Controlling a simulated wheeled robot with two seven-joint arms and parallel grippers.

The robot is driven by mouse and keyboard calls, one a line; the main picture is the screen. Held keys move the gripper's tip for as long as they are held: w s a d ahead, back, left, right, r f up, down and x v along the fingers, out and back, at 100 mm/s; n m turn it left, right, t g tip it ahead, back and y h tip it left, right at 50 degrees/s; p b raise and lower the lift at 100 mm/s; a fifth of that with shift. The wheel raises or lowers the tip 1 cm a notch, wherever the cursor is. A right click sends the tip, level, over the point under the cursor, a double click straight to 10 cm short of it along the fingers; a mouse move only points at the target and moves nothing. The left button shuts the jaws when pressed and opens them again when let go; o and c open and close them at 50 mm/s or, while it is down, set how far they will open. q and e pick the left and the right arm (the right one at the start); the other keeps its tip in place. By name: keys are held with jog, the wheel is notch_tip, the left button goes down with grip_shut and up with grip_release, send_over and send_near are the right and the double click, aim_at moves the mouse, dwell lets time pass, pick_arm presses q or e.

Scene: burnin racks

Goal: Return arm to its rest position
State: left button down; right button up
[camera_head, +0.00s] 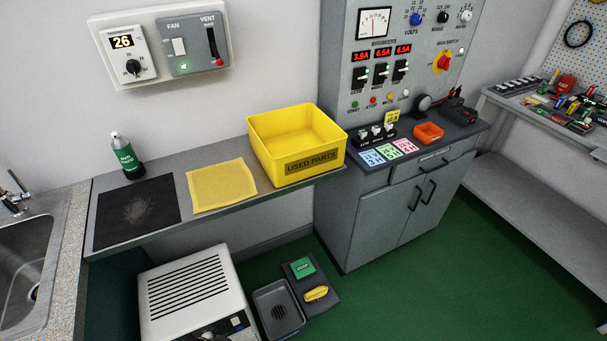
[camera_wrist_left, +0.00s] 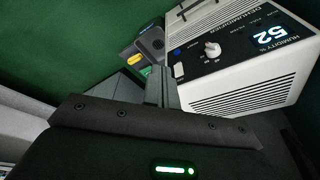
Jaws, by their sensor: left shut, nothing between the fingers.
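My left gripper (camera_wrist_left: 160,74) shows in the left wrist view, with its two dark fingers together and nothing held. It hangs over the floor area. A white dehumidifier (camera_wrist_left: 255,75), its display reading 52, is to the right of the fingers in that view. In the head view neither arm nor gripper is visible. My right gripper is in no view.
The dehumidifier (camera_head: 195,290) stands on the green floor beside a grey tray (camera_head: 279,312). Above it, a grey shelf (camera_head: 220,211) bears a yellow used-parts bin (camera_head: 295,145), a yellow cloth (camera_head: 221,185), a dark mat (camera_head: 115,215) and a green bottle (camera_head: 126,157). Open floor (camera_head: 430,280) lies right.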

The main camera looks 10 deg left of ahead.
pick_arm(q)
jog(key=s+f+g, duration=0.1)
jog(key=s+f, duration=0.2)
jog(key=f, duration=0.6)
jog(key=s+f, duration=0.3)
jog(key=f, duration=0.6)
jog(key=s+a+f+g, duration=0.1)
jog(key=s+a+f, duration=0.2)
jog(key=s+f, duration=0.8)
jog(key=shift+s, duration=1.25)
